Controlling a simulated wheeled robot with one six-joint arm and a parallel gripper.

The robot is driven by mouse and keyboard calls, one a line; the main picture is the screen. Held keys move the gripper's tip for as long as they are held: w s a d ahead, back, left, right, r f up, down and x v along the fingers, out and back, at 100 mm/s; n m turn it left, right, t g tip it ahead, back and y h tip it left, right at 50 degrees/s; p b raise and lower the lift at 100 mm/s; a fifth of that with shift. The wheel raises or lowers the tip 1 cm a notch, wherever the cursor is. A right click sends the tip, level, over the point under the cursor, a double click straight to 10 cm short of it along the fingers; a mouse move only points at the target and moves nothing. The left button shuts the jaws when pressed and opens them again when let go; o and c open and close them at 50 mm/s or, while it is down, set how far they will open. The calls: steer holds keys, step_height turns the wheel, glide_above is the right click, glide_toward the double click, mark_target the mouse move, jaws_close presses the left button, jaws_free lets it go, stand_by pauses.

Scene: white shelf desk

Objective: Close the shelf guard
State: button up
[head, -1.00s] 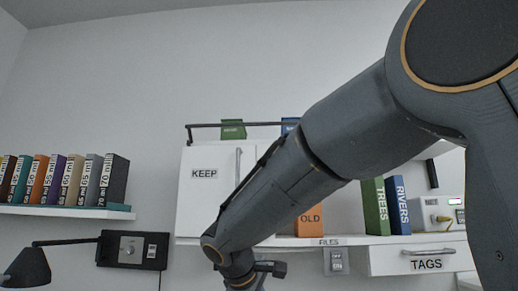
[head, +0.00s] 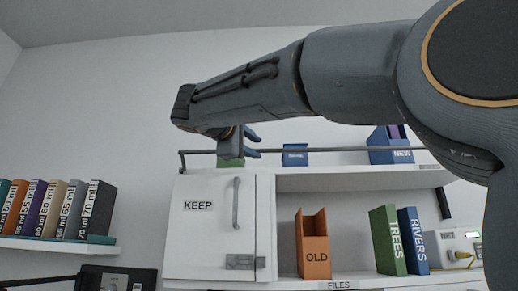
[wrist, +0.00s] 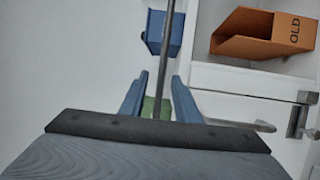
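The shelf guard appears to be the thin dark rail (head: 345,150) running across the front of the top shelf. In the wrist view the rail (wrist: 165,45) runs up the picture between my two blue fingers. My gripper (head: 254,143) is open, its fingers pointing right in the head view at the rail's left part. In the wrist view the gripper (wrist: 160,76) has a finger on each side of the rail, with gaps. Contact cannot be told.
On the top shelf are a green box (head: 231,162), a small blue box (head: 294,158) and a blue NEW holder (head: 390,155). Below are the shut KEEP door (head: 205,235), an orange OLD holder (head: 313,260), and the TREES (head: 387,240) and RIVERS (head: 412,240) binders.

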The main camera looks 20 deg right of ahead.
mark_target(259, 150)
steer(key=shift+p+x, duration=0.8)
steer(key=shift+x, duration=1.55)
